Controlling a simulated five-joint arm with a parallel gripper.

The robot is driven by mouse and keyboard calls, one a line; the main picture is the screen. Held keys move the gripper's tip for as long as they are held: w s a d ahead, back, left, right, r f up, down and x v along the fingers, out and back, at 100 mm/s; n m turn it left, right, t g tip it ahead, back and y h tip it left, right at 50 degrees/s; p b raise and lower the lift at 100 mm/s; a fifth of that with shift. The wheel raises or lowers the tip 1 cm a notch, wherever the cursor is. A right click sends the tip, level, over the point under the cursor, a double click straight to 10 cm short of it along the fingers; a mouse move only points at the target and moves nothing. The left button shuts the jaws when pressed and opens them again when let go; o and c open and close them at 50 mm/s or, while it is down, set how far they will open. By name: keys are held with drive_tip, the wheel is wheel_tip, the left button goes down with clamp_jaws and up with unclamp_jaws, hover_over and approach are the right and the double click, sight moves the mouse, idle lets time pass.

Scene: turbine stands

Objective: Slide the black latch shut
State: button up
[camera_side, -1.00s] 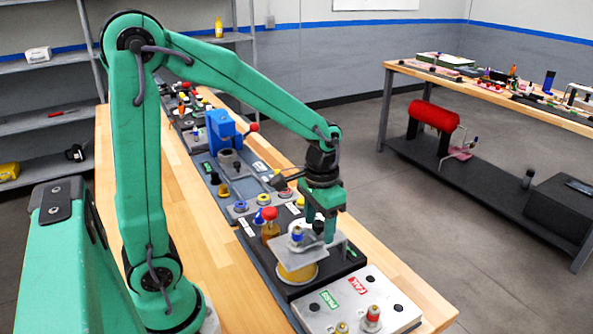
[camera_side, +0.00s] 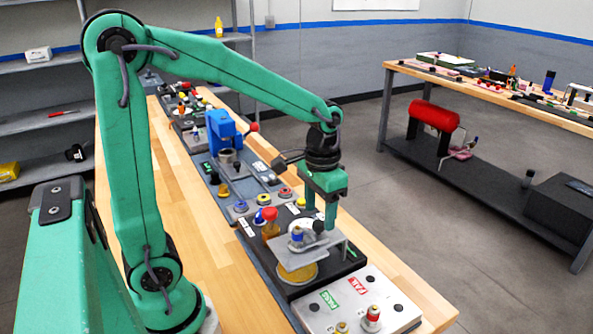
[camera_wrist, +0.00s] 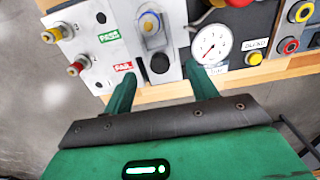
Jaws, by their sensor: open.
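A black knob (camera_side: 318,226), which looks like the latch, sits at the grey metal plate (camera_side: 326,249) of the dark station, above a yellow cylinder (camera_side: 298,272). In the wrist view the black knob (camera_wrist: 159,63) shows on a light plate, below a blue-and-silver fitting (camera_wrist: 150,23). My gripper (camera_side: 321,216) is open and points down just above the knob. In the wrist view my gripper's fingers (camera_wrist: 160,73) straddle the knob from left and right, with gaps on both sides. I cannot tell how far the latch is slid.
A round white gauge (camera_wrist: 211,44) lies close to the right finger. A red-topped amber part (camera_side: 270,222) stands left of the plate. A white panel (camera_side: 360,300) with PASS and FAIL labels lies in front. A blue press (camera_side: 224,132) stands farther back. Bare wood edges the bench.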

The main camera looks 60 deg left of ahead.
sight(315, 224)
drive_tip(key=shift+r, duration=1.65)
drive_tip(key=shift+s+r, duration=0.1)
drive_tip(key=shift+s+r+t, duration=0.3)
drive_tip(key=shift+s+r, duration=0.05)
drive_tip(key=shift+s, duration=0.05)
drive_tip(key=s+r+t, duration=0.3)
drive_tip(key=s+t, duration=0.2)
drive_tip(key=s, duration=0.5)
drive_tip(key=shift+d, duration=0.35)
